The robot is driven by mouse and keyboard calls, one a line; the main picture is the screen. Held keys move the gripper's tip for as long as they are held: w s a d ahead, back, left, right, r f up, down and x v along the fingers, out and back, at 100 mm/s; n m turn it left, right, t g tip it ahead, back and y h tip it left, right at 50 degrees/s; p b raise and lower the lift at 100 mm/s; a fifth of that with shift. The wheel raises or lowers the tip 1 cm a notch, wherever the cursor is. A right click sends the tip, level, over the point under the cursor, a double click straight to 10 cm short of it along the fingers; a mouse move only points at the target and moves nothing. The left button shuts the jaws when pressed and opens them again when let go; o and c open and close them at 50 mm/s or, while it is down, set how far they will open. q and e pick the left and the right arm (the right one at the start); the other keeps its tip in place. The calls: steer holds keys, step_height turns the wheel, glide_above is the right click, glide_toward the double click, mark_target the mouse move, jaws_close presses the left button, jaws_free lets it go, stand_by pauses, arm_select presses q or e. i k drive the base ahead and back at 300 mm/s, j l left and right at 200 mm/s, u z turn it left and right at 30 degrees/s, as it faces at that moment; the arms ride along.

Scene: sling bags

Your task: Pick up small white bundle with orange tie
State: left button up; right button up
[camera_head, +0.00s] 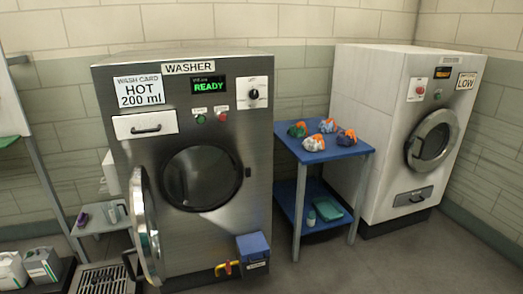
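Several small bundles with orange ties sit close together on the top of a blue side table (330,154). One whitish bundle (319,143) lies at the front middle. Another light bundle (328,126) lies behind it. A green bundle (297,130) is at the left and a dark blue bundle (347,137) at the right. They are small in the picture, so which of the two light ones is smaller or purely white I cannot tell. Neither of my grippers shows in the head view.
A steel washer (245,130) stands left of the table with its round door (147,230) open. A white dryer (375,120) stands close on the right. A lower shelf (290,202) holds a teal folded item (329,209). Floor (350,270) in front is clear.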

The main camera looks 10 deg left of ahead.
mark_target(315, 143)
steer(key=j+u, duration=0.25)
steer(key=j, duration=0.7)
steer(key=j+u, duration=0.3)
steer(key=j, duration=0.65)
steer(key=i+l, duration=0.2)
steer(key=l, duration=0.25)
steer(key=i+l, duration=0.25)
steer(key=l, duration=0.2)
steer(key=i+l, duration=0.2)
steer(key=l, duration=0.25)
steer(key=i+l, duration=0.25)
steer(key=l, duration=0.25)
steer(key=i+l, duration=0.2)
steer(key=l, duration=0.25)
steer(key=i+l, duration=0.25)
steer(key=l, duration=0.2)
steer(key=i+l, duration=0.2)
steer(key=l, duration=0.25)
steer(key=i+l, duration=0.25)
steer(key=l, duration=0.2)
